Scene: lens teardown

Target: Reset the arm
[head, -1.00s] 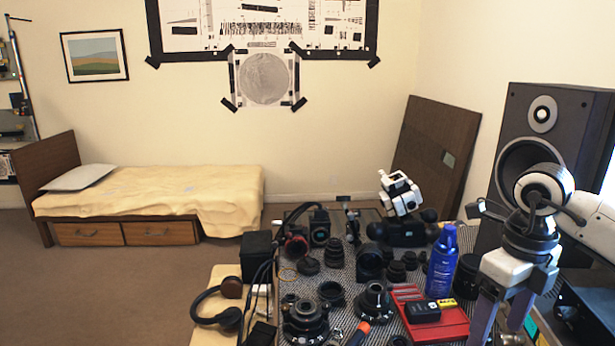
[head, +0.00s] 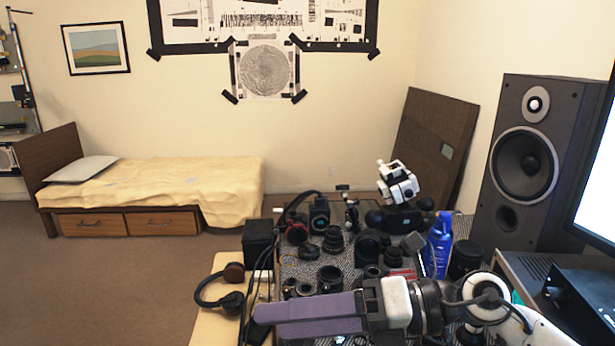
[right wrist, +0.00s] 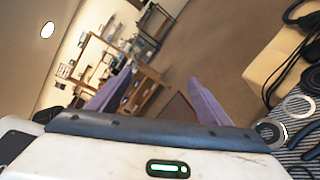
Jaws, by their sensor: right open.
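My right gripper (head: 258,318) reaches in from the lower right in the head view, its purple fingers pointing left above the near part of the cluttered table. In the right wrist view, its two purple fingers (right wrist: 162,82) stand apart with nothing between them. Beyond them are the brown floor and distant shelves. My left gripper shows in neither view. The right arm hides part of the tabletop and several lens parts.
The patterned table mat (head: 312,268) holds several black lens parts. A blue spray can (head: 438,248) stands at the right, near a black speaker (head: 520,165). Headphones (head: 222,290) lie at the left edge. A white-and-black device (head: 398,185) stands at the back.

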